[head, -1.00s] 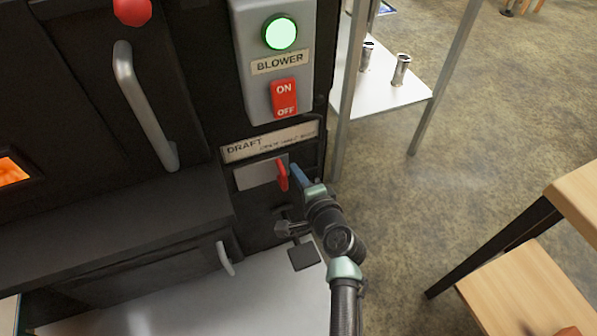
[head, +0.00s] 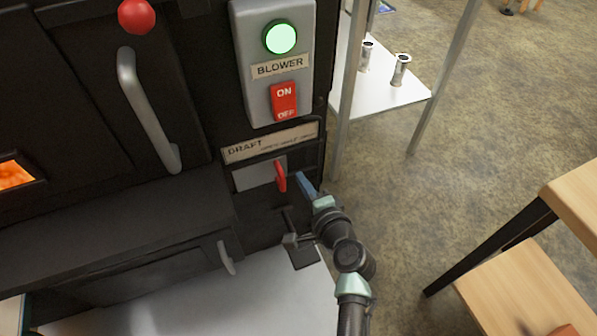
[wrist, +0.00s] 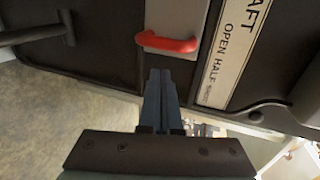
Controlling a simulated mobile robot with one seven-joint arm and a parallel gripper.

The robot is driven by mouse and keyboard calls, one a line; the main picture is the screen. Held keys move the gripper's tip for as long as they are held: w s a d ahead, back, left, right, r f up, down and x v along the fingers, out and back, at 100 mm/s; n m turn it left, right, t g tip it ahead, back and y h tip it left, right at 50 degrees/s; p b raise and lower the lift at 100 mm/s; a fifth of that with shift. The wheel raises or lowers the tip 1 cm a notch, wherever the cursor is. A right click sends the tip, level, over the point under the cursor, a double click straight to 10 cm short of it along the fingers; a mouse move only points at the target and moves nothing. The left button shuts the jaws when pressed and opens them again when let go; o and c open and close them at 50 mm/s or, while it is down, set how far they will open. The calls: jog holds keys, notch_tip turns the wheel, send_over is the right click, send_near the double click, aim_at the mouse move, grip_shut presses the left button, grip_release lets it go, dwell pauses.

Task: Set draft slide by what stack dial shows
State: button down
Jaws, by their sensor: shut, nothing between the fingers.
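The draft slide's red handle (head: 281,177) stands out near the right end of a pale grey plate (head: 254,178), under a label strip (head: 268,142) reading DRAFT. In the wrist view, the red handle (wrist: 168,43) lies just beyond my fingertips, and the label (wrist: 232,55) shows OPEN and HALF; the rest is unclear. My gripper (head: 303,181) is shut and empty, just right of the handle, with a small gap to it. Its closed fingers also show in the wrist view (wrist: 160,78). The stack dial is not in view.
Above the slide is a BLOWER box (head: 272,60) with a lit green lamp and a red ON/OFF switch (head: 284,101). A metal door handle (head: 148,110) is at left. A metal post (head: 348,85) rises to the right. A wooden table (head: 525,295) is at lower right, with open floor between.

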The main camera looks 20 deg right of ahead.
jog(key=v, duration=0.3)
jog(key=p+v, duration=0.1)
jog(key=v, duration=0.2)
jog(key=shift+f, duration=0.2)
